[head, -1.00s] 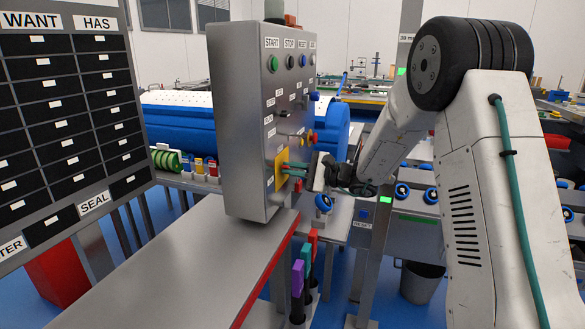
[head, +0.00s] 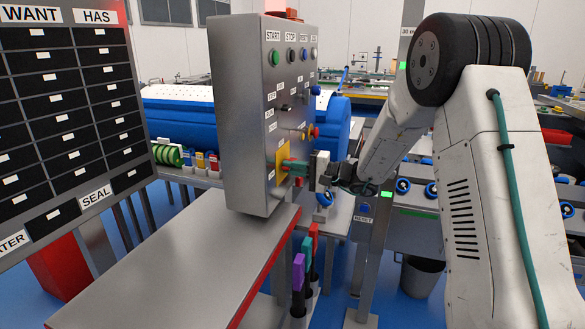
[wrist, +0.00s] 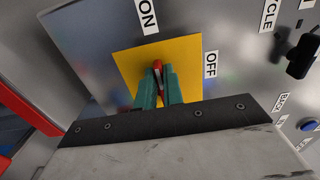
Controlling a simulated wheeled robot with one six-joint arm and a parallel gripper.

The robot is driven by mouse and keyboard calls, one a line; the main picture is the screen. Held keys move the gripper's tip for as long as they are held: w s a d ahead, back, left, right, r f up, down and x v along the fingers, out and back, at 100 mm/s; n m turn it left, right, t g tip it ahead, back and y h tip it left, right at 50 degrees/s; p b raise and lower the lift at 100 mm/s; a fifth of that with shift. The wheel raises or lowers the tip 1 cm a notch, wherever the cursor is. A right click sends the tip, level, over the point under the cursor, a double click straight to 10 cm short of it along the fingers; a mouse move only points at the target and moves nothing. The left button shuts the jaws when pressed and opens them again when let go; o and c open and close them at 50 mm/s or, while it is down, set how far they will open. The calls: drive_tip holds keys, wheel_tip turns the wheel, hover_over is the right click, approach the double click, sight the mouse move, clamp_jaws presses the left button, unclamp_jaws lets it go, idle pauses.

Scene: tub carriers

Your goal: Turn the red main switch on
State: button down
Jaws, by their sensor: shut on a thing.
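The red main switch (wrist: 157,65) sits on a yellow plate (wrist: 128,62) on the grey control box (head: 240,110). An ON label (wrist: 147,14) is above the plate in the wrist view and an OFF label (wrist: 210,64) is to its right. My gripper (wrist: 159,78) is shut on the switch handle, with a green finger on each side. The handle's red end shows between the fingertips and points roughly up toward ON. In the head view my gripper (head: 287,166) is at the yellow plate (head: 281,158), and its fingers hide the switch.
Buttons and knobs sit above the plate, including a green button (head: 275,58) and a red knob (head: 314,132). A black knob (wrist: 300,57) is right of the plate in the wrist view. A grey table (head: 190,265) lies below the box. Coloured handles (head: 299,272) stand beside it.

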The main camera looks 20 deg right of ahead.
drive_tip(key=shift+w+d, duration=0.1)
drive_tip(key=shift+d, duration=0.05)
drive_tip(key=c, duration=1.5)
unclamp_jaws()
drive_tip(key=shift+w+f, duration=0.1)
drive_tip(key=v, duration=0.8)
